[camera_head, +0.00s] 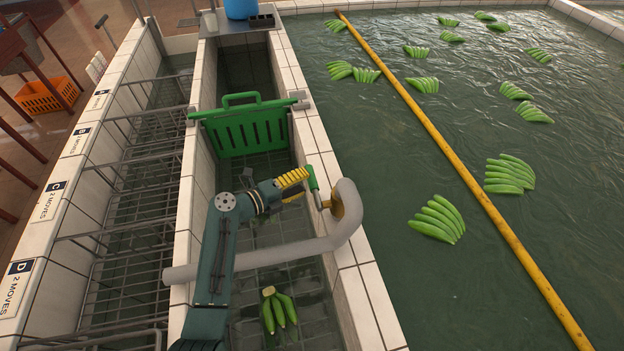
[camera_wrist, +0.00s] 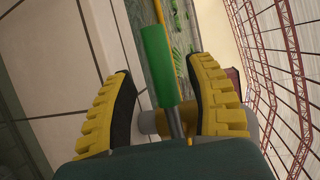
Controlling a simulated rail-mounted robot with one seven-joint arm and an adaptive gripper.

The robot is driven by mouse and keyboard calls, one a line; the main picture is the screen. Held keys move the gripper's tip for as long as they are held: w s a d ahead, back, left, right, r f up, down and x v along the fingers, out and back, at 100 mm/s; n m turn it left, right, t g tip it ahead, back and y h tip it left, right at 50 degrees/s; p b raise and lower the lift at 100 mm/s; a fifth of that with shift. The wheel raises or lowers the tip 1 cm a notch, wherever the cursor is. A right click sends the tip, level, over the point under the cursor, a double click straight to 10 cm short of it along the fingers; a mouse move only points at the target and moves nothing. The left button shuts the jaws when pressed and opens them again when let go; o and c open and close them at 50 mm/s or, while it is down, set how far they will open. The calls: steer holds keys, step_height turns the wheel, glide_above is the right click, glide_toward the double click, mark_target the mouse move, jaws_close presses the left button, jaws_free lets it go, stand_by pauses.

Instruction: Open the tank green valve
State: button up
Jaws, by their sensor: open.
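The valve's green handle (camera_head: 312,180) sticks up from a brass-coloured valve body (camera_head: 346,204) on a thick grey pipe (camera_head: 262,257), by the tiled wall between the channel and the big tank. My gripper (camera_head: 298,184) reaches to the handle from the left. In the wrist view, the green handle (camera_wrist: 160,66) with its metal stem lies between the two yellow, black-padded fingers of my gripper (camera_wrist: 162,76). The fingers are open, with a gap on both sides of the handle. The lower stem is partly hidden by my gripper.
A green slotted gate (camera_head: 246,128) stands across the channel. A banana bunch (camera_head: 278,310) lies in the channel below the pipe. Several bunches float in the big tank (camera_head: 370,115), crossed by a yellow pole (camera_head: 455,160). Metal racks (camera_head: 130,210) stand at left.

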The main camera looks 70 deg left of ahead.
mark_target(312, 177)
steer(key=x, duration=0.4)
steer(key=shift+b, duration=0.35)
jaws_close()
